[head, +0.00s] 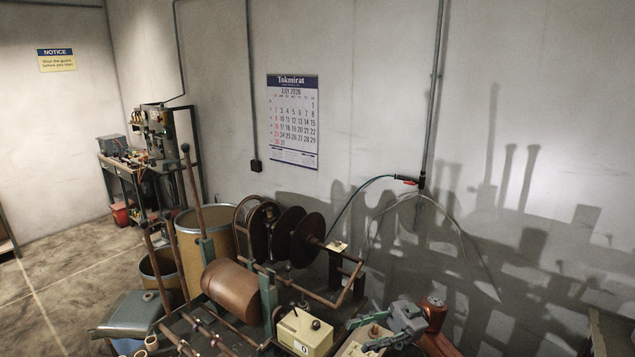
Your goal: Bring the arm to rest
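My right gripper (362,335) is at the lower middle of the head view, at the right end of the winding machine. The winding machine has a large brown roller (232,290) and dark reel discs (308,240). My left gripper does not show.
Tan drums (205,238) stand behind the machine on the left. A grey-lidded container (130,315) is at the lower left. A bench with a drill press (158,130) is by the far wall. A hose (350,200) hangs at the wall. Open floor lies at left.

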